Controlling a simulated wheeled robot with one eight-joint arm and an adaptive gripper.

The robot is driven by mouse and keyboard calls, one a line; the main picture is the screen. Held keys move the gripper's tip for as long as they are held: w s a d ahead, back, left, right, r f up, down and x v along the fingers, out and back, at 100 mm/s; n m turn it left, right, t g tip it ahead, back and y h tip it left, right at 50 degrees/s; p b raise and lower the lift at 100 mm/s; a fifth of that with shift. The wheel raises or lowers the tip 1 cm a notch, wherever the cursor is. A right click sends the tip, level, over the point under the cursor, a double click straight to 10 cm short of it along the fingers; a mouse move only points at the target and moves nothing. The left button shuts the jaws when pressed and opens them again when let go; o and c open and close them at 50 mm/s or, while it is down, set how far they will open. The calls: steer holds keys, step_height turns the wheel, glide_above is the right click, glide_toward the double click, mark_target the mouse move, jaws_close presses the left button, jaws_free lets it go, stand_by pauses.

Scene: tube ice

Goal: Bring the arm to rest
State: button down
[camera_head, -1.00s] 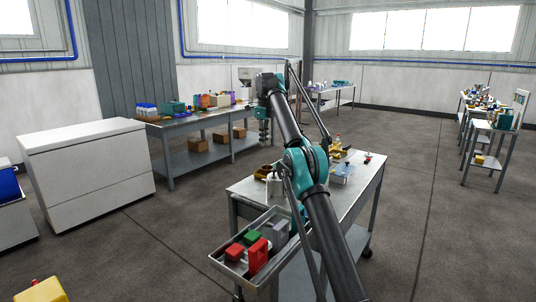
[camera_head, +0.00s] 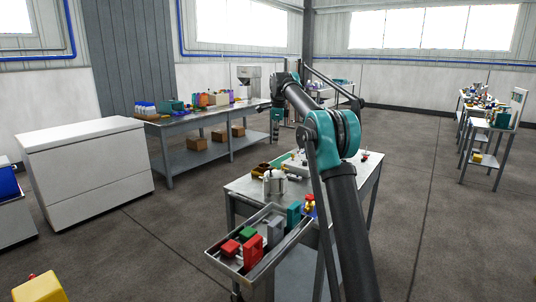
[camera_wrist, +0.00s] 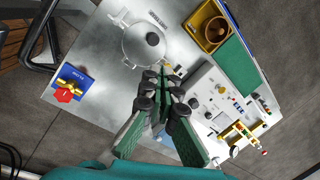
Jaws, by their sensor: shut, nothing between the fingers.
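My arm rises from the bottom of the head view, bends at a teal elbow joint and reaches forward over the steel work table (camera_head: 238,188). My gripper (camera_head: 275,140) hangs down at the far end of the arm and is small in that view. In the wrist view my gripper (camera_wrist: 160,82) points down over the table with its fingers together and nothing between them. A round metal pot (camera_wrist: 145,45) stands on the table just beyond the fingertips in that picture. The gripper appears to be above the table and apart from the things on it.
The table also bears a yellow funnel-like box (camera_wrist: 208,28), a grey control panel (camera_wrist: 222,105) and a blue block with a red valve knob (camera_wrist: 68,88). A side tray (camera_head: 213,249) holds red and green items. A white chest (camera_head: 90,180) stands left; floor between is clear.

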steer(key=s+d+f+n+t, duration=0.2)
steer(key=s+d+f+n, duration=0.3)
steer(key=s+d+n, duration=0.4)
steer(key=s+d+f+n, duration=0.2)
steer(key=s+f, duration=0.5)
steer(key=s, duration=0.7)
steer(key=s+d+f+n, duration=0.2)
steer(key=s+f+n, duration=0.2)
steer(key=s+f, duration=0.4)
steer(key=s+d+f+n, duration=0.2)
steer(key=s+f, duration=0.6)
steer(key=s, duration=1.3)
steer(key=shift+s+d+f+n+h, duration=0.25)
steer(key=shift+s+d+n+h, duration=0.1)
steer(key=shift+n, duration=0.65)
steer(key=shift+w, duration=0.1)
